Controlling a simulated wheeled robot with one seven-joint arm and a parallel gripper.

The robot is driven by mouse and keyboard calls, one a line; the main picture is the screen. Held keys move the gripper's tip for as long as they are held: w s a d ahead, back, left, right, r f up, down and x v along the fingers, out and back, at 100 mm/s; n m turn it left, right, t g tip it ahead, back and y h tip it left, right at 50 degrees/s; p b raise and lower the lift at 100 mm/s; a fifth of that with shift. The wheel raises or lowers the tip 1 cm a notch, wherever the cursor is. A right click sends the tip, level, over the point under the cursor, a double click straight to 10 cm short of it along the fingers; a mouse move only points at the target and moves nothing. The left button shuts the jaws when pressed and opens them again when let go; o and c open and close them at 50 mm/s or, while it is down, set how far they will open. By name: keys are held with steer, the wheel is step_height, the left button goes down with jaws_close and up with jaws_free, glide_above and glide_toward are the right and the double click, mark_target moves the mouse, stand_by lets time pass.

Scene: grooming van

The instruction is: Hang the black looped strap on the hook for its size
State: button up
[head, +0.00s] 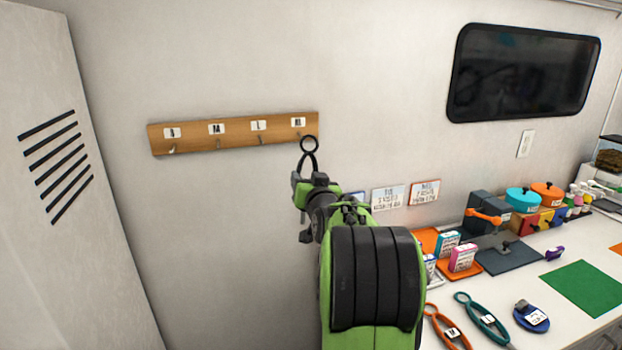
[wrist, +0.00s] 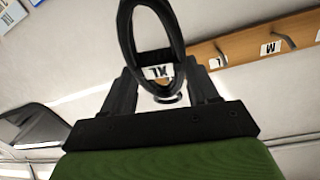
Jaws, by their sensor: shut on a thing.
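The black looped strap (head: 309,161) stands up from my gripper (head: 315,188), with a small round ring at its top. In the wrist view the strap (wrist: 124,25) is a large black loop between the fingers of my gripper (wrist: 163,95), which is shut on it. The wooden hook rack (head: 235,134) on the wall has labels S, M, L and XL from left to right. In the head view the ring overlaps the XL hook's place; whether they touch I cannot tell.
A white counter (head: 545,283) at right holds orange (head: 447,325) and teal (head: 482,318) loops, a blue tagged item (head: 531,317), boxes and pots. Small signs (head: 388,197) are on the wall above it. A vented locker (head: 62,190) stands at left. The wall below the rack is clear.

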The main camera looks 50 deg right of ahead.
steer(key=shift+p+x, duration=2.2)
steer(key=shift+x, duration=0.45)
steer(key=shift+w+d+f+b, duration=0.1)
steer(key=shift+w+f+b, duration=0.6)
steer(key=shift+b, duration=0.35)
steer(key=o, duration=1.2)
steer(key=b+v, duration=0.3)
steer(key=v, duration=1.3)
steer(key=shift+w, duration=0.1)
